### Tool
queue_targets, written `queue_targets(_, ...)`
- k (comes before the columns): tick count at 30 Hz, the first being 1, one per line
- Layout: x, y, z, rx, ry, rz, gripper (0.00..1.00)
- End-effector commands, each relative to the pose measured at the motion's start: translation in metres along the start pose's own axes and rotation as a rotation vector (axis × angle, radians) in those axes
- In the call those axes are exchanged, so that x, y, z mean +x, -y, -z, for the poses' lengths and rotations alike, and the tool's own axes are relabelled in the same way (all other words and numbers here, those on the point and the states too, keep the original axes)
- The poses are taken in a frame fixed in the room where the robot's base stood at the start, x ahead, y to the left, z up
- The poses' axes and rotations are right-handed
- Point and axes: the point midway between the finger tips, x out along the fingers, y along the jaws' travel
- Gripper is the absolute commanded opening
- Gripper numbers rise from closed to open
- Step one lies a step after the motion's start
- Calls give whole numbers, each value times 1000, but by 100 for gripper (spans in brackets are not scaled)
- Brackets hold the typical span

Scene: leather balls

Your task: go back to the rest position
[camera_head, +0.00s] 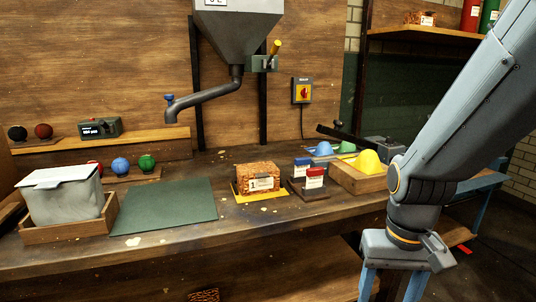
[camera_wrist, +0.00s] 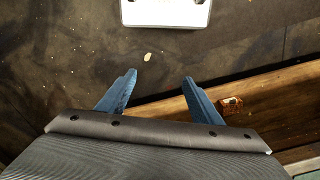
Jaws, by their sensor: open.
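My gripper shows at the lower right of the head view, its two blue fingers hanging down in front of the bench's right part, with the fingertips cut off by the frame's lower edge. In the wrist view my gripper (camera_wrist: 160,77) is open, its blue fingers apart with nothing between them. A dark surface with a pale speck (camera_wrist: 148,57) lies beyond the fingertips. My arm comes down from the upper right of the head view.
The dark bench (camera_head: 250,220) carries a lidded grey bin (camera_head: 65,200), a green mat (camera_head: 165,206), a brown block (camera_head: 258,177) on yellow, red and blue labelled boxes, and a wooden mould (camera_head: 350,180) with a yellow dome. A hopper spout (camera_head: 205,93) hangs above.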

Motion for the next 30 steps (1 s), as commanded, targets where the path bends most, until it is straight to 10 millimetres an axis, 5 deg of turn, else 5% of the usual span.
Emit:
queue_targets(15,34,82,-4,-225,-8,34,60)
queue_targets(26,46,113,-15,-324,-7,53,60)
queue_targets(30,34,105,-14,-298,-4,46,60)
